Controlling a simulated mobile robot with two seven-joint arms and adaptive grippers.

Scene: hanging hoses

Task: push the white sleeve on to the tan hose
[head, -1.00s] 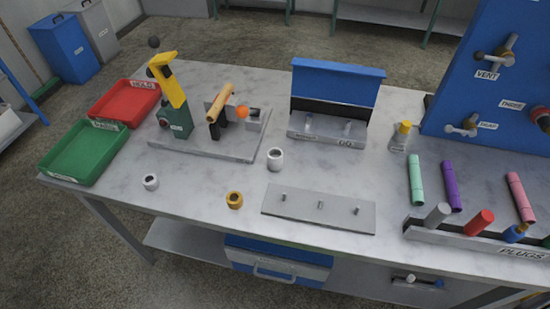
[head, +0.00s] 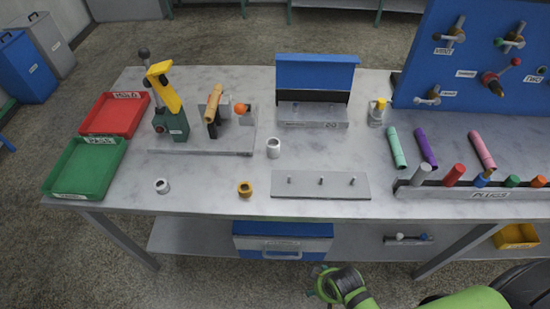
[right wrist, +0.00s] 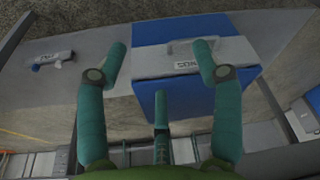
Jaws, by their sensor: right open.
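A tan hose (head: 213,101) sits in a clamp fixture (head: 200,151) on the bench, its upper end leaning right. Two white hollow pieces stand on the bench: a taller one (head: 273,148) right of the fixture and a shorter one (head: 162,186) at the front left. I cannot tell which is the sleeve. My right gripper (head: 325,284) is below the bench's front edge, well away from these pieces. In the right wrist view my right gripper (right wrist: 160,65) is open, its fingers spread and empty in front of a blue box. My left gripper is not in view.
A yellow ring (head: 245,189) and a grey peg plate (head: 320,185) lie near the front edge. Red (head: 115,114) and green (head: 86,168) trays stand at the left. A plug rack (head: 470,193) is at the right. The blue box (head: 283,240) sits below the bench top.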

